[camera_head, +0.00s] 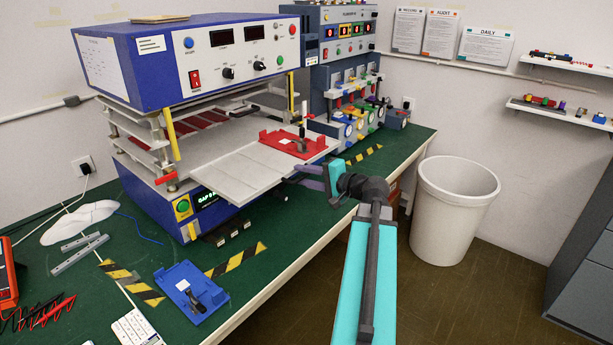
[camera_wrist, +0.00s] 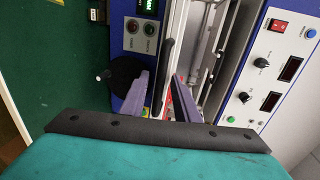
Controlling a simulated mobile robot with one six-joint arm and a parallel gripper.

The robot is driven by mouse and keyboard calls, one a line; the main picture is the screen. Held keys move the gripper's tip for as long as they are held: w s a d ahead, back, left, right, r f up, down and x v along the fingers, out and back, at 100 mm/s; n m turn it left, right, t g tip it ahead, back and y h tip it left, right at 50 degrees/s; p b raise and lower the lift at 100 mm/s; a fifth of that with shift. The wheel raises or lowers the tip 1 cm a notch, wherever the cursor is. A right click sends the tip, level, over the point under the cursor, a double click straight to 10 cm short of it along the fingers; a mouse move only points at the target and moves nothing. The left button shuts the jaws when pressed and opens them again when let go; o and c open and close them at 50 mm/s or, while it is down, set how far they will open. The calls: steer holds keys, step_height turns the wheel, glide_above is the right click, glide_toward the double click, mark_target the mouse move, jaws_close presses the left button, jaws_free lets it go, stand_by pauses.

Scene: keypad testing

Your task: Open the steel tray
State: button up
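The steel tray (camera_head: 228,172) is a flat light-grey plate. It sticks out of the front of the blue-topped machine (camera_head: 205,58), level, toward the bench's front edge. A red fixture (camera_head: 293,143) with a dark clamp lies on it. My gripper (camera_head: 303,177) is at the tray's front right edge in the head view. In the wrist view its two purple fingers (camera_wrist: 163,95) stand apart, with a black bar (camera_wrist: 166,60) running between them. Whether the fingers touch the bar or the tray cannot be told.
A blue fixture (camera_head: 191,290) lies on the green bench (camera_head: 265,275) below the tray, near yellow-black tape. A second machine (camera_head: 345,35) with coloured knobs stands to the right. A white bin (camera_head: 452,215) stands on the floor beyond my arm.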

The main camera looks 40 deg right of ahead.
steer(key=shift+s, duration=0.1)
steer(key=shift+s, duration=0.2)
steer(key=b+v, duration=0.6)
steer(key=v, duration=0.7)
stand_by(0.3)
steer(key=shift+s+r, duration=0.1)
steer(key=shift+r, duration=0.05)
stand_by(0.5)
